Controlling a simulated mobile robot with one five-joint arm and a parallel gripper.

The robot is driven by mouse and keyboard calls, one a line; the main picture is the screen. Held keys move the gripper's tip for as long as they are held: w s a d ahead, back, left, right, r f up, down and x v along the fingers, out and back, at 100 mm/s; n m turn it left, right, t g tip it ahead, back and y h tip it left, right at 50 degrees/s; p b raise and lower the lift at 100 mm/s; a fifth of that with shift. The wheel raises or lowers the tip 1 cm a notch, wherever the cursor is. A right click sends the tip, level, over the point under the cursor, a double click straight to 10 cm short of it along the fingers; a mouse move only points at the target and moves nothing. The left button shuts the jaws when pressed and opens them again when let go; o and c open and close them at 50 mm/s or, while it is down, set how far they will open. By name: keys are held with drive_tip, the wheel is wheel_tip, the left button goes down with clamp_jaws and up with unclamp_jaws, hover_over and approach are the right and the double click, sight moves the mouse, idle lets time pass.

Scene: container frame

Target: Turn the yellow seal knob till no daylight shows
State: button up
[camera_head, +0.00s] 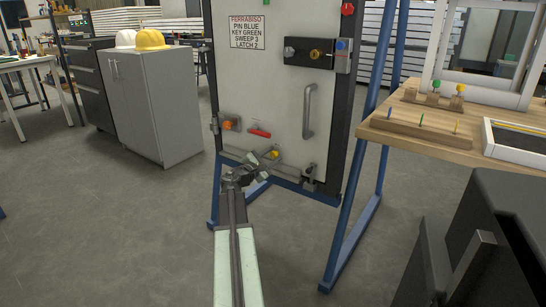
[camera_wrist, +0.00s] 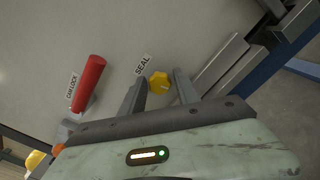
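The yellow seal knob (camera_head: 275,154) is low on the pale door panel (camera_head: 275,85). In the wrist view the faceted yellow knob (camera_wrist: 159,82) sits beside a white SEAL label (camera_wrist: 142,65). My gripper (camera_head: 260,165) is low in front of the panel, close to the knob. In the wrist view its two fingers stand apart, one on each side of the knob, with small gaps visible; I cannot tell how deep they reach around it. The door's bottom edge is small in the head view, and I cannot tell whether daylight shows there.
A red cam lock handle (camera_wrist: 87,83) is left of the knob in the wrist view. A grey pull handle (camera_head: 308,112) and an orange knob (camera_head: 227,126) are on the panel. Blue frame legs (camera_head: 350,237) and a wooden table (camera_head: 440,150) stand right.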

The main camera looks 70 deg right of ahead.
clamp_jaws()
drive_tip(key=m, duration=0.3)
drive_tip(key=shift+m, duration=0.4)
drive_tip(key=shift+o, duration=2.4)
unclamp_jaws()
drive_tip(key=v, duration=0.8)
